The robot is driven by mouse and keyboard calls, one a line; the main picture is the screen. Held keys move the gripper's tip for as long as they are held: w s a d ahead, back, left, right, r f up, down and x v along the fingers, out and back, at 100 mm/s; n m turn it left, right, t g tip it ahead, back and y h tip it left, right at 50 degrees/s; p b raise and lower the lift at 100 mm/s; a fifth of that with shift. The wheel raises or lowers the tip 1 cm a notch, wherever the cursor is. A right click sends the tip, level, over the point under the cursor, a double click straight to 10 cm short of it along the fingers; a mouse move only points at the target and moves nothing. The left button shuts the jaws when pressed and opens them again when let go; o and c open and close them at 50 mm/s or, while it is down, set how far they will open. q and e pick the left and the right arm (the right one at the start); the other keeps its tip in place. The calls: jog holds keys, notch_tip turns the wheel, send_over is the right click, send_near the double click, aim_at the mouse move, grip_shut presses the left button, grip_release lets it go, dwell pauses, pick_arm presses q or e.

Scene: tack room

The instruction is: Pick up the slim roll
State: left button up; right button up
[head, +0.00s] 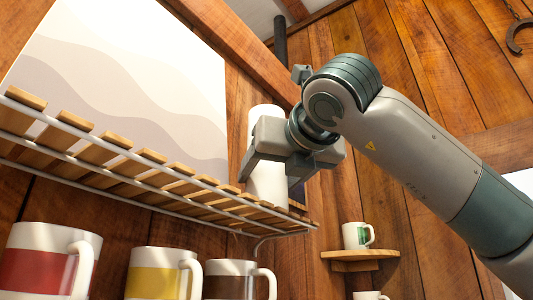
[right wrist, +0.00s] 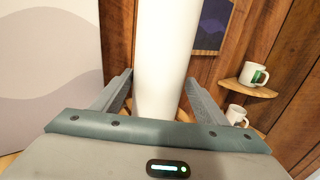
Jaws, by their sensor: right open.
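The slim roll (head: 266,186) is a plain white upright cylinder standing at the right end of the slatted shelf. It also fills the middle of the right wrist view (right wrist: 162,55). My right gripper (head: 268,168) is open, with its two fingers on either side of the roll. In the right wrist view the fingers (right wrist: 160,95) flank the roll, with a visible gap at least on the right side. The gripper hides part of the roll's middle in the head view. My left gripper is not in view.
The slatted shelf (head: 120,148) has a wire frame. A large wavy-patterned panel (head: 130,85) stands on it, left of the roll. Mugs with red (head: 45,262), yellow (head: 160,275) and brown (head: 235,281) bands sit below. A corner shelf (head: 360,256) holds a green-marked mug (head: 356,236).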

dwell(0.4)
jog(key=shift+p+x, duration=0.85)
jog(key=shift+p, duration=0.1)
jog(key=w, duration=0.1)
jog(key=p, duration=0.1)
jog(key=w+a+p, duration=0.1)
jog(key=shift+w+f, duration=0.3)
jog(key=shift+f, duration=0.1)
jog(key=shift+w+a+f, duration=0.15)
jog(key=shift+w+a, duration=0.05)
jog(key=shift+w, duration=0.2)
jog(key=shift+c, duration=0.5)
jog(key=c, duration=0.7)
